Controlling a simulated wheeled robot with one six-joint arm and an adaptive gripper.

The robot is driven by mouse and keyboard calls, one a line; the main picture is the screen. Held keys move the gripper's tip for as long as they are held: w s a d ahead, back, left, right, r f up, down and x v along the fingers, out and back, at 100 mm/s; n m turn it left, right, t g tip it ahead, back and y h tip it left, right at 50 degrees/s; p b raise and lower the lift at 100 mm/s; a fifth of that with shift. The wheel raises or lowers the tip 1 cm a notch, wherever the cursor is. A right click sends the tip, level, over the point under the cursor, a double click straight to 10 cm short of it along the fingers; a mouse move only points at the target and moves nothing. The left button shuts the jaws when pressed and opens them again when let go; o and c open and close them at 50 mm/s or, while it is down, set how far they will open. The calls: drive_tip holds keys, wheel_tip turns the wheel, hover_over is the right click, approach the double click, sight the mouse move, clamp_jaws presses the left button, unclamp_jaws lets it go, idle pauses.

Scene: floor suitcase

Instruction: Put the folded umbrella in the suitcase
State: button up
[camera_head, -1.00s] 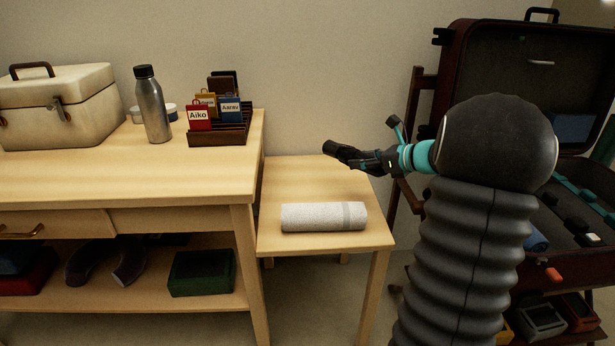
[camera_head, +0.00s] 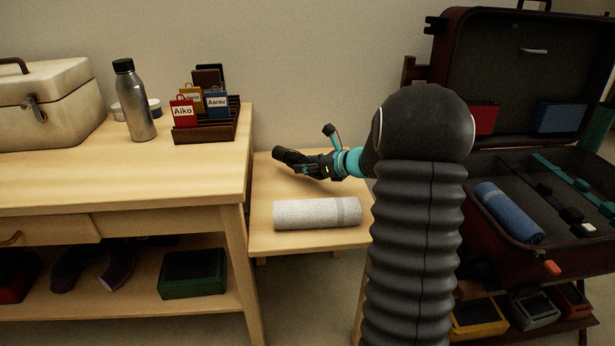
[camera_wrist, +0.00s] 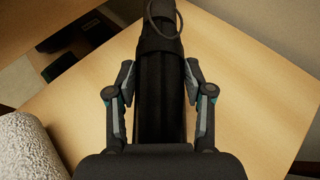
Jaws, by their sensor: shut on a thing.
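The folded umbrella (camera_head: 291,157) is dark, with a wrist loop at one end in the wrist view (camera_wrist: 160,45). My gripper (camera_head: 318,165) is shut on it, one finger on each side in the wrist view (camera_wrist: 160,95). It is over the small side table (camera_head: 268,180); whether the umbrella touches the tabletop I cannot tell. The suitcase (camera_head: 478,265) stands open at the right on a wooden stand, its lid upright. A blue rolled item (camera_head: 509,213) lies in its left part, and straps cross its inside. My arm hides the suitcase's left edge.
A light grey rolled towel (camera_head: 305,214) lies at the front of the side table. The larger table (camera_head: 110,175) at left holds a metal bottle (camera_head: 135,100), a tag rack (camera_head: 205,132) and a beige case (camera_head: 55,105). Bins (camera_head: 480,318) sit beneath the suitcase.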

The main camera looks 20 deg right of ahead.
sight(308, 185)
drive_tip(key=shift+f, duration=1.95)
drive_tip(key=shift+f, duration=0.1)
drive_tip(key=shift+f+b, duration=0.15)
drive_tip(key=shift+b, duration=0.2)
drive_tip(key=o, duration=1.4)
